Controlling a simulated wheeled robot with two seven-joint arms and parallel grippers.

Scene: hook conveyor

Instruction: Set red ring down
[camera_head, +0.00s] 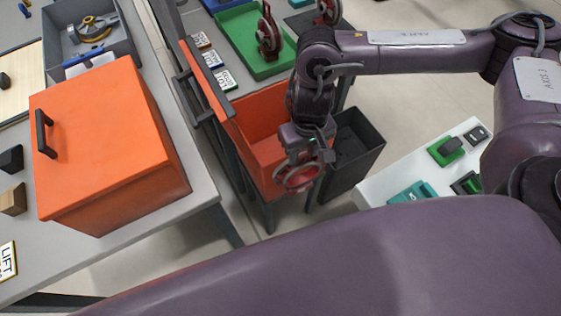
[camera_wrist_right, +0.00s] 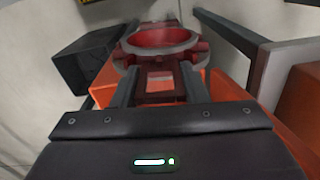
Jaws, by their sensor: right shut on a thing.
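The red ring (camera_head: 301,178) hangs at the tip of my right gripper (camera_head: 303,160), over the front end of an open orange bin (camera_head: 262,160). In the right wrist view the ring (camera_wrist_right: 160,38) is a red round piece with a grey rim, and it sits between the two fingers of my right gripper (camera_wrist_right: 160,85). The fingers are shut on it. Orange surfaces of the bin (camera_wrist_right: 225,92) show below and behind the ring. I cannot tell how high the ring is above the bin floor. My left gripper is out of view.
A black bin (camera_head: 352,150) stands right of the orange bin. A green tray (camera_head: 238,40) with a red wheel-like part (camera_head: 268,35) lies behind. An orange box with a handle (camera_head: 110,140) stands on the left table. A white surface (camera_head: 385,182) with green buttons is at right.

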